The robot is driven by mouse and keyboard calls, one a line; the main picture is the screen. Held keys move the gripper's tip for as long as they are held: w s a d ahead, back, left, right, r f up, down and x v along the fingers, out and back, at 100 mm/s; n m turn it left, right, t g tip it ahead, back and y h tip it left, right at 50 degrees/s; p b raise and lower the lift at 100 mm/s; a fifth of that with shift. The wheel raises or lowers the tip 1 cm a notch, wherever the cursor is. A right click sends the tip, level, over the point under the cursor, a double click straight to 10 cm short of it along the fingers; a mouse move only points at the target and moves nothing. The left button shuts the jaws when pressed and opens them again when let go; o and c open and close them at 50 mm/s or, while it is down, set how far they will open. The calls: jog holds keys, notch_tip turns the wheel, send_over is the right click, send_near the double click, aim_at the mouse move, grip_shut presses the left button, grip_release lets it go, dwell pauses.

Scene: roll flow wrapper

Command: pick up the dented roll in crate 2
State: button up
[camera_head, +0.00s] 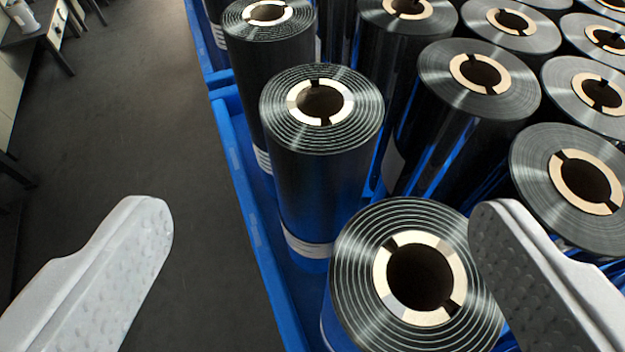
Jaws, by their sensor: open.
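Several dark film rolls with pale cores stand upright in a blue crate (247,190). No crate number can be read. The nearest roll (358,290) is at the bottom centre, and its top shows pale rings. A second ringed roll (318,190) stands behind it along the crate's left wall, with a third ringed roll (262,70) farther back. I cannot make out a clear dent on any roll. My gripper (320,218) is open and empty. Its left finger shows over the floor outside the crate, and its right finger overlaps the nearest roll's right edge.
More rolls stand close together to the right, such as a smooth-topped one (480,80) and another (570,185). Dark floor (130,120) lies open left of the crate. Furniture (40,30) stands at the far left.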

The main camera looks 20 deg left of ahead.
aim_at(319, 130)
jog(key=shift+x, duration=4.35)
jog(key=shift+r, duration=0.1)
grip_shut()
